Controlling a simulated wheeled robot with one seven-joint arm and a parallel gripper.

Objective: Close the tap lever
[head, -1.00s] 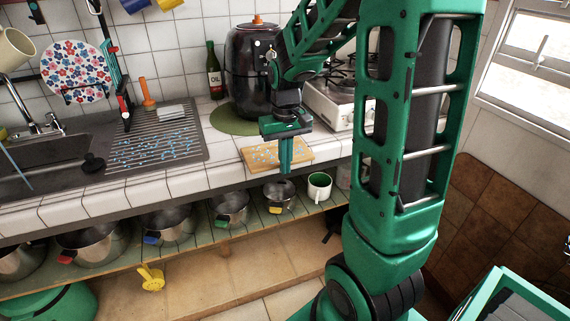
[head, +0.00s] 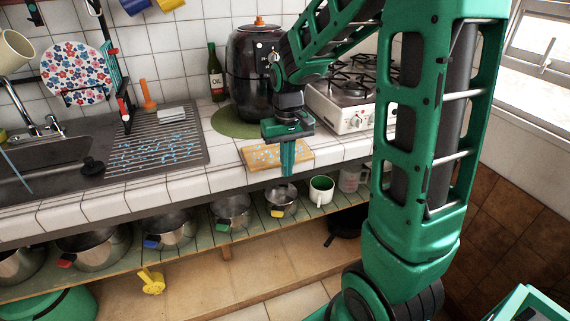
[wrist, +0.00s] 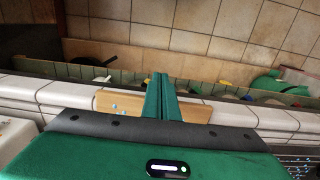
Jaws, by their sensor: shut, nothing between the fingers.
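The tap (head: 38,127) stands at the far left of the head view, behind the sink (head: 45,165). Its lever is too small to tell its position. My gripper (head: 288,172) is shut and empty, pointing down at the counter's front edge by the wooden board (head: 306,154). It is far to the right of the tap. In the wrist view my shut fingers (wrist: 161,80) reach out over the board (wrist: 195,110). The tap is not in the wrist view.
A drainboard (head: 150,150) with blue drops, an oil bottle (head: 215,78), a black air fryer (head: 252,75) and a stove (head: 350,105) line the counter. Several pots and a mug (head: 321,190) stand on the shelf below.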

